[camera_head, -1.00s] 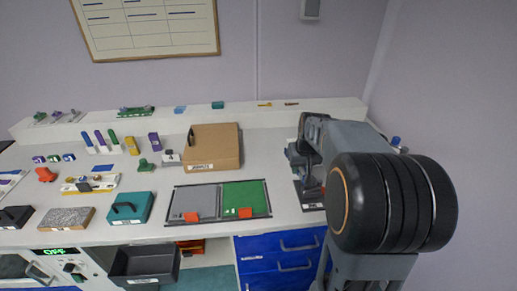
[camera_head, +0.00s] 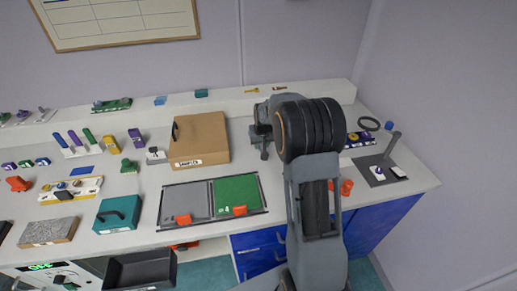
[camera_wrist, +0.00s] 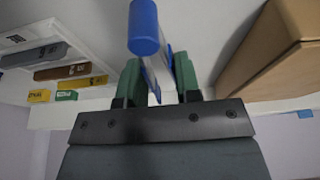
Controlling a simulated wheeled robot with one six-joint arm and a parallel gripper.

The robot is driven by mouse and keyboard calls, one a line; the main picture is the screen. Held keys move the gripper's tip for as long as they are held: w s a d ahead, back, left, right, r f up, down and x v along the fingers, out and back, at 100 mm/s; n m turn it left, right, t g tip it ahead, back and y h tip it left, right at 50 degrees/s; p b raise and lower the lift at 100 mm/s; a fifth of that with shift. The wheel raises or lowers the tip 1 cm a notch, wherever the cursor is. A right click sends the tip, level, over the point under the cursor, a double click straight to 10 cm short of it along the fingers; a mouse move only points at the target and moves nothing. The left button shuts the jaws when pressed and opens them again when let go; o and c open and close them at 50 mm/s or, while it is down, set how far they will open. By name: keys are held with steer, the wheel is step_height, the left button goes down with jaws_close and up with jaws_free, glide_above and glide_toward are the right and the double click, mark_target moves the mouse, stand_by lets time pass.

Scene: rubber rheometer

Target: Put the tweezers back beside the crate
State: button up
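The crate, a brown box with a white label (camera_head: 201,140), stands on the white worktop toward the back. It also shows at the right of the wrist view (camera_wrist: 278,55). In the wrist view my gripper (camera_wrist: 157,72) has its green fingers closed around a slim pale-and-blue tool with a round blue end (camera_wrist: 144,28), which looks like the tweezers. The tool's far part is hidden between the fingers. In the head view my gripper is just right of the crate, mostly hidden by my arm, so the tool cannot be made out there.
A tray with a grey and a green panel (camera_head: 211,202) lies in front of the crate. A dark plate with an upright post (camera_head: 381,168) is at the right end. A raised back ledge (camera_head: 225,103) carries small items. Clear worktop shows between tray and crate.

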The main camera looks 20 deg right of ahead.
mark_target(258, 154)
steer(key=shift+w+a+f, duration=0.15)
steer(key=shift+w+f, duration=0.7)
steer(key=shift+f, duration=1.7)
steer(key=shift+f, duration=0.15)
steer(key=o, duration=0.5)
steer(key=shift+o, duration=0.2)
